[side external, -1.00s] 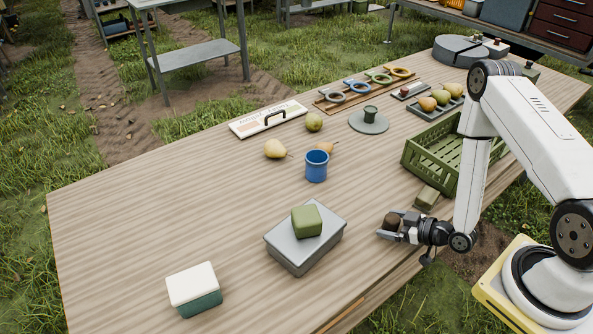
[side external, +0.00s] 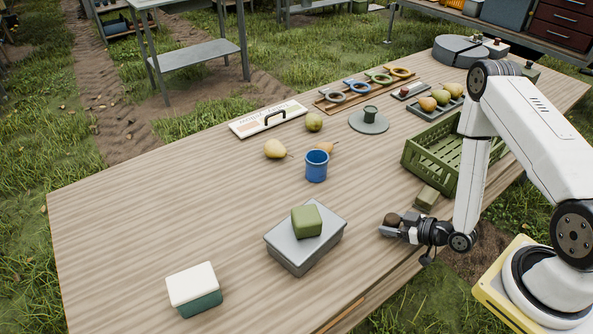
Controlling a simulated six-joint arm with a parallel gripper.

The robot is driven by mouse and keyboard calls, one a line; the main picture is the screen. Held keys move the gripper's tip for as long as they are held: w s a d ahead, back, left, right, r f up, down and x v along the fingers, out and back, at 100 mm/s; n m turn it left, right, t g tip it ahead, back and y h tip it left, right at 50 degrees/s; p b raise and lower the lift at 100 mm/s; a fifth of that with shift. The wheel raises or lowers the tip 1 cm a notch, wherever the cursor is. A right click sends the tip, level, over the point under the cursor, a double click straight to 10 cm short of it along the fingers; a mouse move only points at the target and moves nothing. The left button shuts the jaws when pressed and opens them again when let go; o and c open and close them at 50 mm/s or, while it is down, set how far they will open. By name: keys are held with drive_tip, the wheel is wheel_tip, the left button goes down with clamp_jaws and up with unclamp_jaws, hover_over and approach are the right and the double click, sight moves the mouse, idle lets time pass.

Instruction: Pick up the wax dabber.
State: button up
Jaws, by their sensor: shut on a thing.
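A dark brown, blunt-topped piece (side external: 391,219), which I take to be the wax dabber, stands at the front right of the wooden table. My gripper (side external: 393,228) is low over the table there, reaching in from the right, with its fingers shut around the piece. The brown top shows above the fingers. Its lower part is hidden by them, and I cannot tell whether it touches the table.
A green block (side external: 427,197) lies just behind my gripper, near a green slatted crate (side external: 432,164). To the left are a grey box (side external: 293,258) with a green block (side external: 306,221) on it and a blue mug (side external: 316,166). The table's front edge is close.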

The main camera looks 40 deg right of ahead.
sight(393, 218)
drive_tip(key=shift+r, duration=0.1)
drive_tip(key=shift+r, duration=4.9)
